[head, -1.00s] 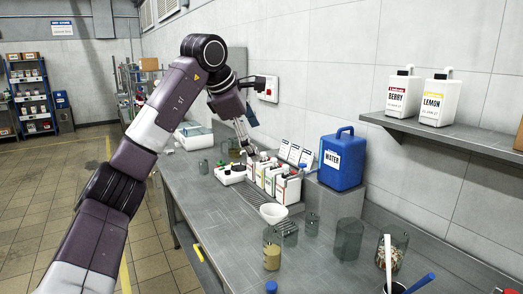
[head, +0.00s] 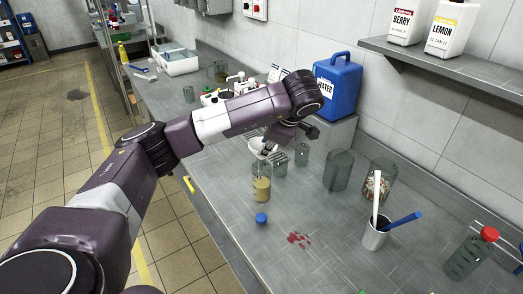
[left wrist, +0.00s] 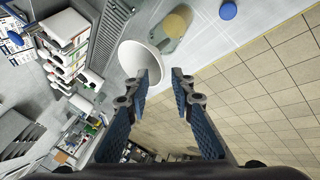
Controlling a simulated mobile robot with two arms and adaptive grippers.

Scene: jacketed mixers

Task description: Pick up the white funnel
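The white funnel (head: 256,144) stands on the grey bench, partly hidden by my left gripper in the head view. In the left wrist view the white funnel (left wrist: 138,60) shows its wide round mouth, just ahead of the fingertips and a little left of centre. My left gripper (left wrist: 163,77) is open, with a clear gap between its two blue-padded fingers and nothing held. In the head view my left gripper (head: 270,146) hangs from the wrist close beside the funnel. Whether a finger touches it I cannot tell. My right gripper is not in view.
A glass jar with tan contents (head: 261,188) stands close in front of the funnel. Empty glass jars (head: 338,171) stand to its right, and a blue water jug (head: 337,86) behind. A blue cap (head: 261,218) and a red stain (head: 299,239) lie on clear bench in front.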

